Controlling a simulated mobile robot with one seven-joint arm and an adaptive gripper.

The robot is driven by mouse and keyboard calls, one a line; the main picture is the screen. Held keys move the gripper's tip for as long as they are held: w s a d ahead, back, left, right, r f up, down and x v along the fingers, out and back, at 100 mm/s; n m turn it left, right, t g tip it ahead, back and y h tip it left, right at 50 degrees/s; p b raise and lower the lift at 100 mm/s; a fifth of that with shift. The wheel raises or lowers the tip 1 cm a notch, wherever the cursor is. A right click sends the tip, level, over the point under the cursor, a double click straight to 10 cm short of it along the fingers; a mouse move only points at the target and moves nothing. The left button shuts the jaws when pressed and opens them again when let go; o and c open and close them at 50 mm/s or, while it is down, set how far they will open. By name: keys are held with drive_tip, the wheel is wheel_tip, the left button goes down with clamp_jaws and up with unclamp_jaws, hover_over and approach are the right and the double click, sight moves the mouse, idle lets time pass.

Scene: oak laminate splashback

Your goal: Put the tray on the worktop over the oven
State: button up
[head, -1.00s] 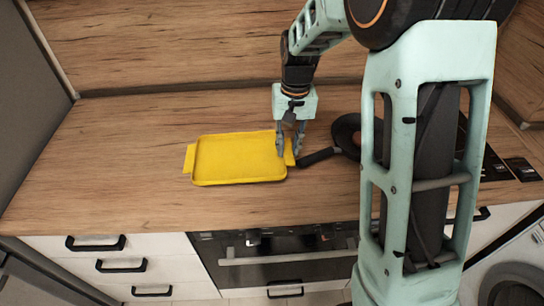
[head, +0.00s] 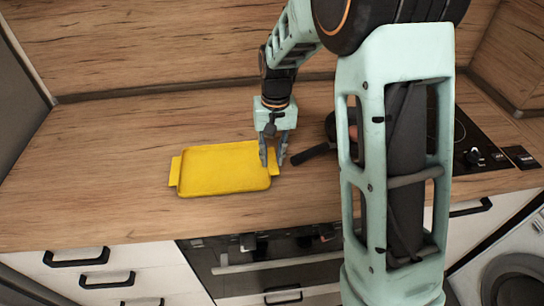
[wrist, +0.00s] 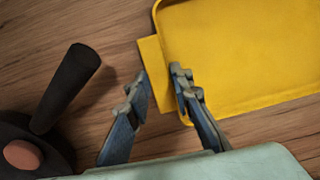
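The yellow rectangular tray (head: 222,168) lies flat on the wooden worktop, left of my arm, behind the front edge above the oven. It has a flat tab handle at each short end. My gripper (head: 273,162) points down at the tray's right-hand tab. In the wrist view my gripper (wrist: 158,82) has its fingers apart. One finger is beside the tab (wrist: 152,66), the other over the tab near the tray's rim. I cannot tell whether they touch it. The oven (head: 270,262) is a dark front with a bar handle below the worktop, partly hidden by my arm.
A dark pan (head: 314,153) with a black handle sits just right of my gripper, partly behind my arm. It shows in the wrist view (wrist: 66,88). A black hob (head: 475,150) is at the right. Clear worktop (head: 100,150) lies left of the tray.

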drive_tip(key=o, duration=0.3)
drive_tip(key=shift+o, duration=0.2)
drive_tip(key=shift+r, duration=0.1)
wheel_tip(320, 180, up, 12)
drive_tip(key=shift+d, duration=0.2)
drive_tip(key=shift+p, duration=0.3)
